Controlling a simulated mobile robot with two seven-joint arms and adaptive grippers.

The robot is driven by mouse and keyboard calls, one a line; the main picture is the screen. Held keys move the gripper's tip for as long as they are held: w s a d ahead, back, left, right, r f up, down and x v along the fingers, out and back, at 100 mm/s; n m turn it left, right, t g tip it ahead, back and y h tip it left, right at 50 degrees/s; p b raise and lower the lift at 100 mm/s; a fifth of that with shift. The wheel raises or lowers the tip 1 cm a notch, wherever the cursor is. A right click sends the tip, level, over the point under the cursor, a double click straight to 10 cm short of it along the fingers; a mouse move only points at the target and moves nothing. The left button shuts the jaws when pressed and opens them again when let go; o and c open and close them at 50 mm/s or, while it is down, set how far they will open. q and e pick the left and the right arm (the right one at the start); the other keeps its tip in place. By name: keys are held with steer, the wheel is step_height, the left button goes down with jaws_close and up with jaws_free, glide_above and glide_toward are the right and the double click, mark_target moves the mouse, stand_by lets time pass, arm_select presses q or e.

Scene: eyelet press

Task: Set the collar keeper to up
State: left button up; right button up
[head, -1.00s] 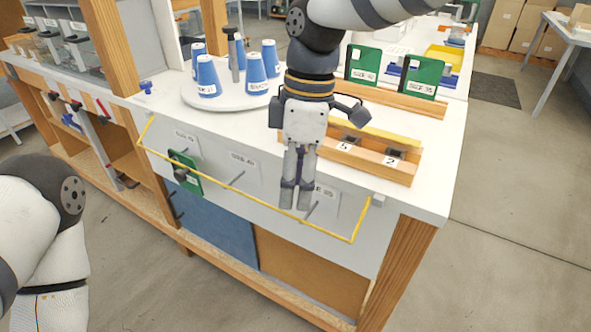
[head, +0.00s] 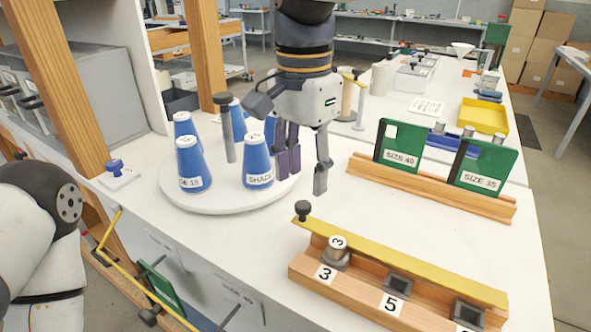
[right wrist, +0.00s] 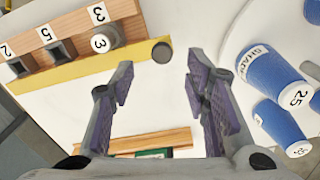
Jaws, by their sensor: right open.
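The wooden collar rack (head: 340,290) stands at the front of the white bench. A long yellow bar (head: 400,262), which looks like the collar keeper, lies along its back edge. A dark round knob (head: 302,209) stands at the bar's left end. In the right wrist view, the yellow bar (right wrist: 95,66) and the knob (right wrist: 161,53) show just beyond my fingertips. A collar marked 3 (head: 337,247) sits in the rack's left slot. My right gripper (head: 303,174) is open and empty, pointing down behind the knob, apart from it. My left gripper is out of view.
A round white turntable (head: 215,205) with several blue cones and a grey post stands left of the gripper. A wooden rack (head: 420,190) with green size cards stands behind. A yellow rail (head: 135,265) runs along the bench front. Bare bench lies between the racks.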

mark_target(303, 205)
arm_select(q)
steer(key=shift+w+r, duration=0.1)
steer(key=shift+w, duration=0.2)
arm_select(e)
step_height(303, 205, down, 5)
steer(key=shift+w+f, duration=0.1)
steer(key=shift+f, duration=0.1)
steer(key=shift+c, duration=0.4)
jaws_close()
